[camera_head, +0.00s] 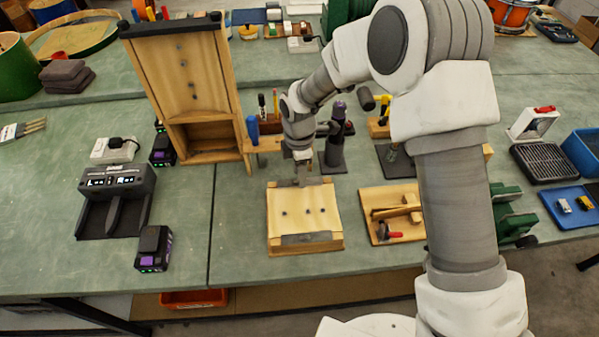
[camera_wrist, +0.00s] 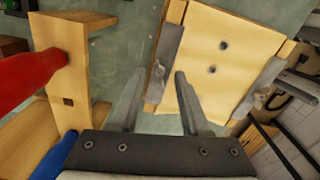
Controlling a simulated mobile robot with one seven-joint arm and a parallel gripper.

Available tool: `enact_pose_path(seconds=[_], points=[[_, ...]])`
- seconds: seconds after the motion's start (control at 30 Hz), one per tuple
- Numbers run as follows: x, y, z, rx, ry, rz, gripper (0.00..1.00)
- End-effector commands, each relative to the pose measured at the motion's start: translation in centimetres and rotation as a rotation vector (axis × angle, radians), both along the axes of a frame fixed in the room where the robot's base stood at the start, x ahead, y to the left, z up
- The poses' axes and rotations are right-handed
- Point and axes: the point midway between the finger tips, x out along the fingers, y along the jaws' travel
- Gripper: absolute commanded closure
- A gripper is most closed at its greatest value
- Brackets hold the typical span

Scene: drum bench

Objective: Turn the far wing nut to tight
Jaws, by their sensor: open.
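A pale wooden board (camera_head: 302,212) lies on the bench with a grey metal bar across its far end and another bar (camera_head: 306,239) across its near end. In the wrist view, the far bar (camera_wrist: 169,48) is at left and carries a small metal wing nut (camera_wrist: 158,71). The near bar (camera_wrist: 262,86) is at right with a similar wing nut (camera_wrist: 257,101). My gripper (camera_wrist: 158,74) is open and empty, and the far wing nut appears between its two fingertips. In the head view my gripper (camera_head: 302,180) is over the board's far end, hiding the far nut. I cannot tell contact.
A wooden tool rack with red and blue handles (camera_wrist: 28,80) stands close beside my gripper. A tall wooden frame (camera_head: 185,80) is behind left. A wooden tray (camera_head: 380,197) with tools lies right of the board.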

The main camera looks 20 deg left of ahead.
Motion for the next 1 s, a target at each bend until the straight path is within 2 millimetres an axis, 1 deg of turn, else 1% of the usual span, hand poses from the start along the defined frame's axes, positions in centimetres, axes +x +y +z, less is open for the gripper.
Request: enact_pose_path(seconds=[0.1,0.37,0.5,0.57,0.6,0.63,1.0], points=[[0.00,0.00,-0.56,0.000,0.000,0.000,0.54],[0.03,-0.01,-0.62,0.001,-0.001,-0.001,0.54],[0.03,-0.01,-0.61,0.001,-0.001,-0.001,0.79],[0.03,-0.01,-0.60,0.001,-0.001,-0.001,0.90],[0.03,-0.01,-0.60,0.001,-0.001,-0.001,0.97],[0.03,-0.01,-0.60,0.001,-0.001,-0.001,1.00],[0.04,-0.01,-0.63,0.001,-0.001,-0.010,1.00]])
